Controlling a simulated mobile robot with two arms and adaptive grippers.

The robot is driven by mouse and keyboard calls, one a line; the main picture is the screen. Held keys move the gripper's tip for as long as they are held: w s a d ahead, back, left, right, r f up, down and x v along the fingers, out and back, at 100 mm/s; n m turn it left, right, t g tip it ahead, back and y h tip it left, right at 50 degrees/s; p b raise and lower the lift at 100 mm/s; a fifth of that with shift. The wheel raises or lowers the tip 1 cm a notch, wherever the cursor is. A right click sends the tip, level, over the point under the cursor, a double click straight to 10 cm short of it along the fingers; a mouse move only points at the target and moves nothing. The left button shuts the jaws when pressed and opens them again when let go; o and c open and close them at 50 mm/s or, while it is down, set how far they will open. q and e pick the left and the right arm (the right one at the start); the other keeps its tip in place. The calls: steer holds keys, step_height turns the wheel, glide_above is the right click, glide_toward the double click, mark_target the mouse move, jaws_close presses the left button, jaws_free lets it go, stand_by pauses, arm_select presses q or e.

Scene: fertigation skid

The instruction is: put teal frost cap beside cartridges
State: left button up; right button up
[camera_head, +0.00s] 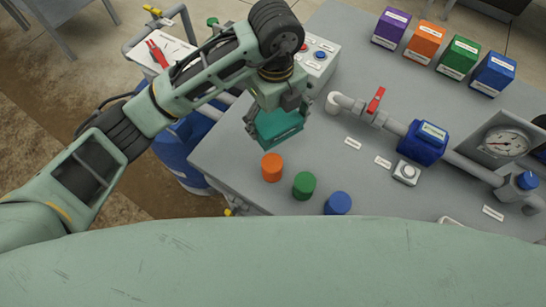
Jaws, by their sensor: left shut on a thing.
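My left gripper (277,105) comes in from the upper left and is shut on a teal box-like piece, the teal frost cap (280,128). The cap is over the left part of the grey skid top; I cannot tell whether its underside touches the surface. The gripper fingers hide its upper part. Just in front of it is a row of small round cylinders: orange (272,167), green (304,185) and blue (338,203). Labels do not show on them, so I cannot tell whether these are the cartridges. My right gripper is not in view.
Labelled purple (391,29), orange (425,42), green (458,58) and blue (493,74) boxes stand at the back right. A pipe with a red-handled valve (375,101), blue meter (423,143) and gauge (507,142) crosses the right. A button box (318,62) stands behind the gripper.

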arm_select(q)
steer(key=shift+w+a+f, duration=0.1)
steer(key=shift+a+f, duration=0.15)
steer(key=shift+a, duration=0.1)
steer(key=p, duration=0.3)
glide_above(233, 143)
step_height(233, 143, down, 6)
steer(key=shift+d+f, duration=0.1)
step_height(233, 143, down, 4)
steer(key=shift+r+p, duration=0.1)
steer(key=shift+p, duration=0.5)
steer(key=shift+f, duration=0.2)
steer(key=shift+f, duration=0.1)
steer(key=shift+f, duration=0.15)
steer(key=o, duration=1.2)
steer(key=shift+c, duration=0.2)
